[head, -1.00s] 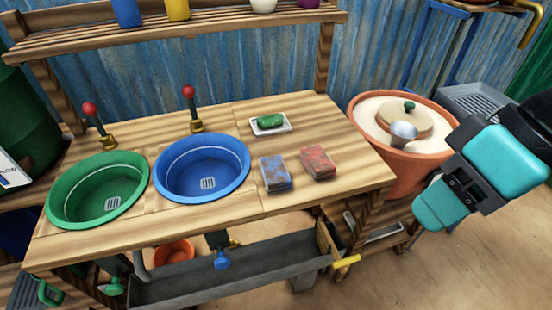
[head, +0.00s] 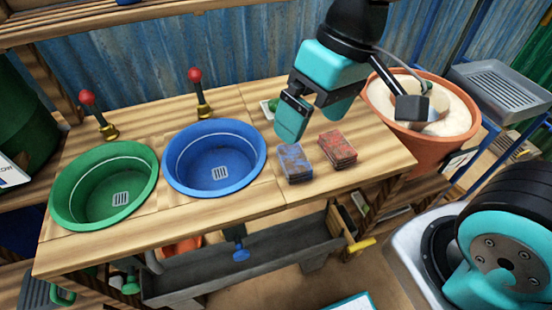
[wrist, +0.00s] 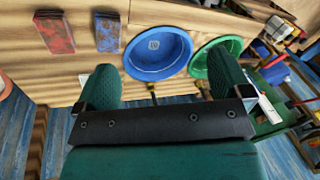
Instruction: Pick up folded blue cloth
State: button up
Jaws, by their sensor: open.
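The folded blue cloth (head: 294,163), mottled with grey and brown, lies flat on the wooden counter just right of the blue basin. In the wrist view the blue cloth (wrist: 107,32) shows at the upper left, beyond my left-hand finger. My gripper (head: 313,124) is open and empty above the counter, behind and above the cloths, not touching them. In the wrist view my gripper (wrist: 162,75) shows its two fingers wide apart with nothing between them. A similar folded red cloth (head: 338,149) lies to the right of the blue one, with a narrow gap between.
The blue basin (head: 214,160) and green basin (head: 103,187) sit left of the cloths, with red-knobbed taps behind. A green soap (head: 270,105) is partly hidden behind my gripper. A terracotta pot (head: 436,148) stands right of the counter. Bare wood lies around the cloths.

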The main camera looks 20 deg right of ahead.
jog(key=w+d+f+m+h, duration=0.3)
jog(key=w+f+m, duration=0.35)
jog(key=w, duration=0.65)
jog(key=n, duration=0.1)
send_over(294, 157)
notch_tip(294, 157, down, 13)
jog(key=shift+a, duration=0.1)
jog(key=shift+f+p, duration=0.4)
jog(key=shift+f, duration=2.75)
jog(key=shift+c, duration=0.3)
jog(key=c, duration=1)
